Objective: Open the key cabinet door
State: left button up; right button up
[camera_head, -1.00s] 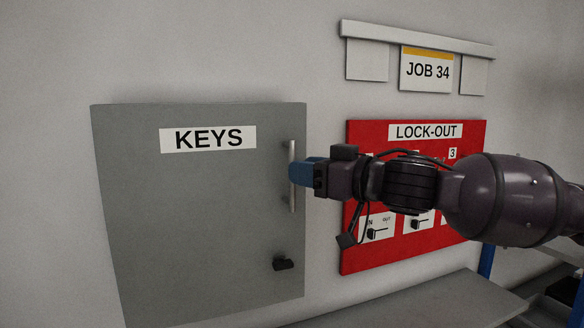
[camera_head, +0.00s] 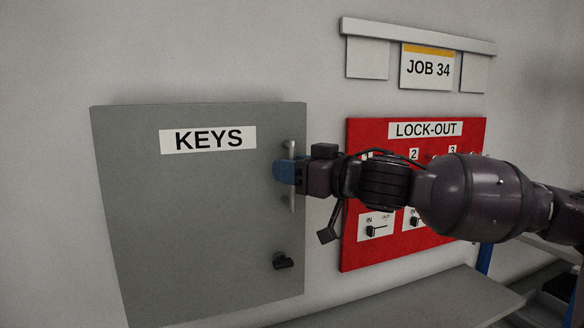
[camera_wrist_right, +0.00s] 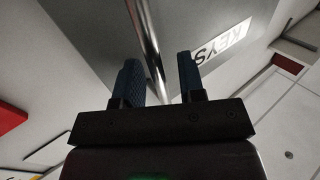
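The grey key cabinet (camera_head: 190,215) hangs on the wall at the left of the head view, its door shut, with a KEYS label (camera_head: 208,139). A vertical metal bar handle (camera_head: 292,204) runs along the door's right side. A small black latch or knob (camera_head: 284,261) sits low on the door. My right gripper (camera_head: 284,172) is at the handle's middle. In the right wrist view its two blue fingers (camera_wrist_right: 160,80) are apart, with the handle (camera_wrist_right: 149,45) passing between them; a gap shows beside the bar. My left gripper is not in view.
A red LOCK-OUT board (camera_head: 352,240) hangs right of the cabinet, partly behind my right arm. A JOB 34 card (camera_head: 427,70) hangs on a rail above it. A grey shelf or bench top (camera_head: 420,300) lies below. The wall left of the cabinet is clear.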

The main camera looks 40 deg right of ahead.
jog(key=shift+c, duration=0.3)
grip_shut()
jog(key=shift+s, duration=0.15)
